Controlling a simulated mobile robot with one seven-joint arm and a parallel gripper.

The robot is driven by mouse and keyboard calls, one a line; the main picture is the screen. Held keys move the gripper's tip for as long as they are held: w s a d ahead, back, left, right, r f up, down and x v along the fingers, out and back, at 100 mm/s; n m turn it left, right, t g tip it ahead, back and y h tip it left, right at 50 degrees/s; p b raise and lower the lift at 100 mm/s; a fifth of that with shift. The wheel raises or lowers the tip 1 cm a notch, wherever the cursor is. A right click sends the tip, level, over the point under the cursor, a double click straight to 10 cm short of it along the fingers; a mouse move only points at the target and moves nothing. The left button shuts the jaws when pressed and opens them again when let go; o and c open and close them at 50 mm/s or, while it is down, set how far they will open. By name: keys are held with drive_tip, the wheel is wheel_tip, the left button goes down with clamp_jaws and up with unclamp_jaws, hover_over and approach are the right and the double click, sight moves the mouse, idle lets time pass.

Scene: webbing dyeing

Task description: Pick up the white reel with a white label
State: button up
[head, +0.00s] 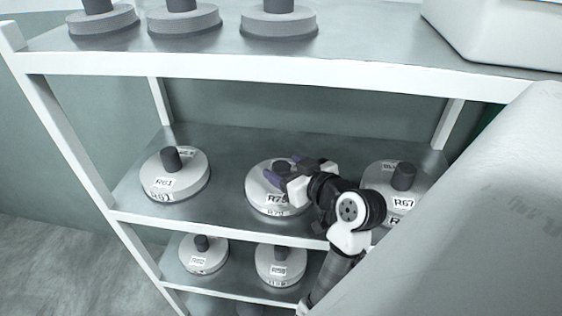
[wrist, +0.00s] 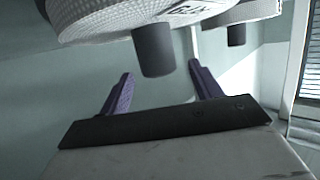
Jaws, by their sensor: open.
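A white reel (head: 265,200) with a white label and a dark upright hub sits on the middle shelf, in the centre. Its label reads something like R79, partly blurred. My gripper (head: 284,168) is over this reel, its purple fingers at the hub and hiding part of the reel. In the wrist view the gripper (wrist: 162,88) is open. The dark hub (wrist: 153,50) shows between and just beyond the fingertips, with the woven white reel (wrist: 105,24) and its label at the top edge. I cannot tell whether a finger touches the hub.
Other labelled white reels share the middle shelf: R61 (head: 190,185) at left and R67 (head: 376,180) at right. The lower shelf holds a reel (head: 203,262) and another (head: 280,270). Grey reels (head: 280,25) stand on the top shelf, whose white front edge (head: 240,67) lies above my arm.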

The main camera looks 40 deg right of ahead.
sight(277, 161)
drive_tip(key=p+x, duration=0.1)
drive_tip(key=x, duration=0.3)
drive_tip(key=shift+w+f, duration=0.1)
drive_tip(key=shift+f, duration=0.1)
drive_tip(key=shift+c, duration=0.4)
clamp_jaws()
